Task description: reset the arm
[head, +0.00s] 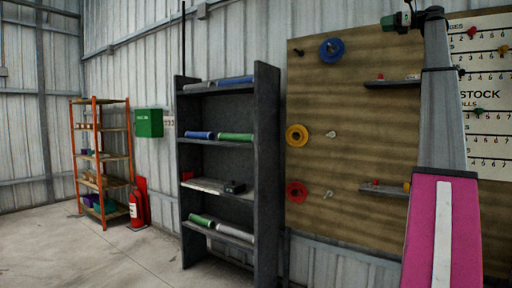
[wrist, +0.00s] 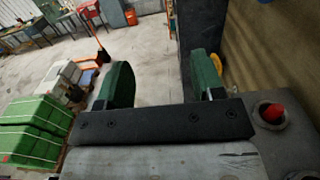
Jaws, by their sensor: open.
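My arm (head: 442,110) stands raised at the right of the head view, with a magenta link low down and a grey link above it. My gripper (head: 396,21) is at the top, small and partly cut off, in front of the upper part of the brown board. In the wrist view my gripper (wrist: 163,78) shows two green fingers set wide apart. Nothing is between them but the view of the floor behind.
A dark shelf unit (head: 265,150) with rolls stands left of the brown board (head: 350,140). An orange rack (head: 97,150) and red extinguisher (head: 137,208) are further left. The wrist view shows strapped green stacks (wrist: 35,125) at left and open floor (wrist: 150,60).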

